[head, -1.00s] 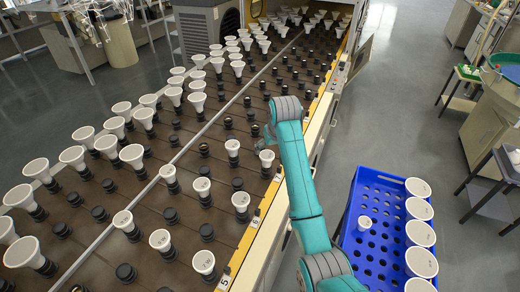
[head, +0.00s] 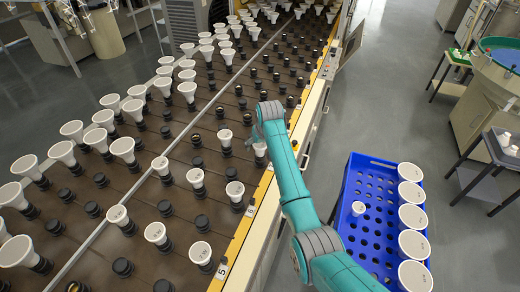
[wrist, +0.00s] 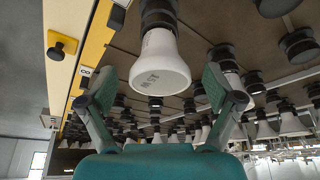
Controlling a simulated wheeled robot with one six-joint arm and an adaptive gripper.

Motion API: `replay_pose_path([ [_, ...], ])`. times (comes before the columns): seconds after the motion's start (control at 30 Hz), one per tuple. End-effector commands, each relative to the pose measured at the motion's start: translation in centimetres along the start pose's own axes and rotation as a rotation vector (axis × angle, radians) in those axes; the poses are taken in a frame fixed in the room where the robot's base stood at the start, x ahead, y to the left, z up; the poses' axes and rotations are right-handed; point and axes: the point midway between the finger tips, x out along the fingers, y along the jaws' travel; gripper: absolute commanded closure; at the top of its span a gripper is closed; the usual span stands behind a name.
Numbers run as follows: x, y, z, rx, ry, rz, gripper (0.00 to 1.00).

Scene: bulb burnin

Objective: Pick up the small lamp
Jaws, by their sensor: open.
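A small white lamp with a flared cone and dark print (wrist: 160,65) sits in a black socket in the wrist view. It is in the gap ahead of the open fingers of my gripper (wrist: 158,88); I cannot tell whether they touch it. In the head view my gripper (head: 252,140) is low over the near edge of the rack, partly hidden by my arm. A white lamp (head: 260,149) shows beside it, partly covered. Another small lamp (head: 225,135) stands just to its left.
The brown rack (head: 185,222) holds rows of lamps and empty black sockets, with a yellow edge strip (head: 240,228). A blue crate (head: 348,185) at right holds several large lamps (head: 412,216) and one small lamp (head: 358,208). Grey floor is open beyond the crate.

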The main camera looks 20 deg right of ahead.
Motion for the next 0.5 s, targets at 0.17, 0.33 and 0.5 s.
replay_pose_path([
  [0.17,0.56,-0.01,-0.04,0.000,0.002,0.000,0.10],
  [0.33,0.54,-0.01,-0.03,0.000,0.001,0.000,0.17],
  [0.5,0.53,-0.01,-0.02,0.000,0.001,0.000,0.60],
])
